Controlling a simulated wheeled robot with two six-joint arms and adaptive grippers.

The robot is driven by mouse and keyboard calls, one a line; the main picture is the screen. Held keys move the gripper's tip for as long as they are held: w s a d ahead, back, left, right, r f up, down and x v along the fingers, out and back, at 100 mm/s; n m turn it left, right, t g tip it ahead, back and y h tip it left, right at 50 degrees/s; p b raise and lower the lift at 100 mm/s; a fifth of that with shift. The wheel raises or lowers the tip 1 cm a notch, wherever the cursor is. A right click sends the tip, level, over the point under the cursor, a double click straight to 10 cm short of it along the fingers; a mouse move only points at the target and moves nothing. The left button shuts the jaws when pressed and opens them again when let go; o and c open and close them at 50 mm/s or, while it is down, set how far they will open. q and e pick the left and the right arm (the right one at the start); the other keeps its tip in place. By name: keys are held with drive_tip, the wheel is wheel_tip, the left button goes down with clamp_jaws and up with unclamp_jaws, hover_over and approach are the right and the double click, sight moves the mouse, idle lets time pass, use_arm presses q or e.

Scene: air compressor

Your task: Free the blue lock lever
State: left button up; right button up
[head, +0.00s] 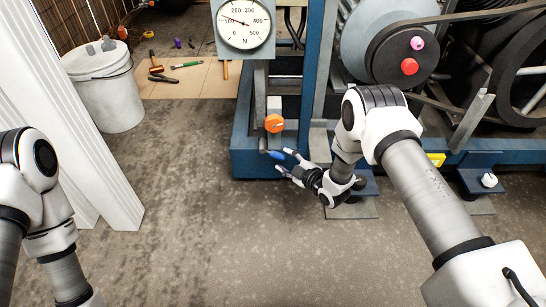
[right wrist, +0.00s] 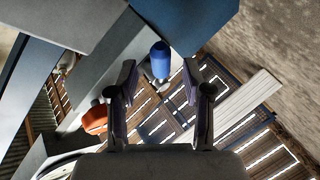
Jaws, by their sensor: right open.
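The blue lock lever (head: 277,155) is a short blue handle low on the front of the blue machine frame, below an orange knob (head: 274,123). My right gripper (head: 284,163) is at the lever with its fingers spread. In the right wrist view the blue lever (right wrist: 160,60) shows between the two open fingers of my right gripper (right wrist: 159,72), with a gap on each side. The orange knob (right wrist: 95,119) shows at the left there. My left arm is at the left edge of the head view, but its gripper is out of frame.
A force gauge (head: 245,24) stands above the frame. The flywheel with a red knob (head: 409,66) is at upper right. A white bucket (head: 103,85) and hand tools (head: 162,77) lie at the back left. A white post (head: 75,120) stands at left. The concrete floor in front is clear.

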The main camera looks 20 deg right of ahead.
sight(281, 159)
drive_tip(key=x, duration=0.1)
drive_tip(key=b+x, duration=0.1)
drive_tip(key=x, duration=0.1)
drive_tip(key=shift+w+a+f, duration=0.1)
drive_tip(key=shift+f, duration=0.2)
drive_tip(key=shift+w+a, duration=0.15)
drive_tip(key=shift+w, duration=0.25)
use_arm(q)
wheel_tip(281, 159, down, 2)
drive_tip(key=shift+w+f, duration=0.1)
drive_tip(key=shift+f, duration=0.15)
use_arm(e)
drive_tip(key=shift+r, duration=0.1)
drive_tip(key=shift+c, duration=0.4)
clamp_jaws()
